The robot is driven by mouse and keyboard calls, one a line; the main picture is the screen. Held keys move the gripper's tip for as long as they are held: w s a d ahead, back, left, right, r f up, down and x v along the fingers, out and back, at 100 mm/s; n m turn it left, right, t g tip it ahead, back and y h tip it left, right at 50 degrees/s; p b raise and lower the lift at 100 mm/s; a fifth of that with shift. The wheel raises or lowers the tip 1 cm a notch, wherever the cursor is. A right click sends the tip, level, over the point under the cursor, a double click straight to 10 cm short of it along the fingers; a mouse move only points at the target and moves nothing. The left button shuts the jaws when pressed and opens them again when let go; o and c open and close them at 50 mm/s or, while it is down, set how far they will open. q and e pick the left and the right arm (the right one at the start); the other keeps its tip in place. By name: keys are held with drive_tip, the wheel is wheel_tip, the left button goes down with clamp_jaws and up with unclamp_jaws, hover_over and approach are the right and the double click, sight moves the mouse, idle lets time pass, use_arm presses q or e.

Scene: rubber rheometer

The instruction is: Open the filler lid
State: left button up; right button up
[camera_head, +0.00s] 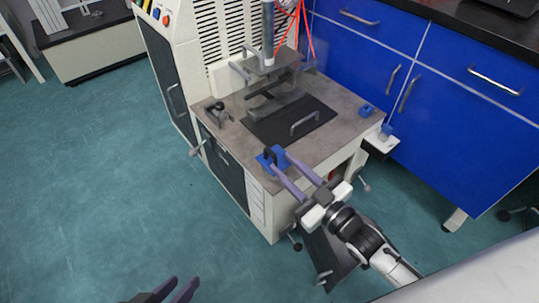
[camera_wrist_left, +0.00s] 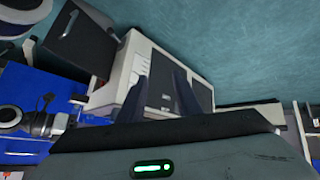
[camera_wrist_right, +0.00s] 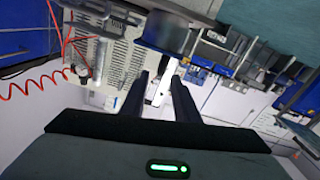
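A dark flat plate with a pale bar handle (camera_head: 305,122) lies on the grey machine top (camera_head: 345,112); it looks like the lid, though no label shows. It lies flat, in front of the press frame. My right gripper (camera_head: 281,163) is at the front corner of the machine top, close to a blue block (camera_head: 268,158); I cannot tell whether they touch. Its fingers also show apart in the right wrist view (camera_wrist_right: 158,78). My left gripper (camera_head: 188,278) is low at the bottom edge of the head view, away from the machine, its fingers apart and empty.
The vertical press frame (camera_head: 268,70) rises at the back of the top. Blue cabinets (camera_head: 465,110) stand on the right. A small blue part (camera_head: 366,109) sits at the top's right edge. Open green floor (camera_head: 90,190) lies left of the machine.

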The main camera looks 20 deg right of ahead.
sight(276, 157)
drive_tip(key=b+x, duration=0.1)
drive_tip(key=x, duration=0.6)
drive_tip(key=shift+b, duration=0.35)
clamp_jaws()
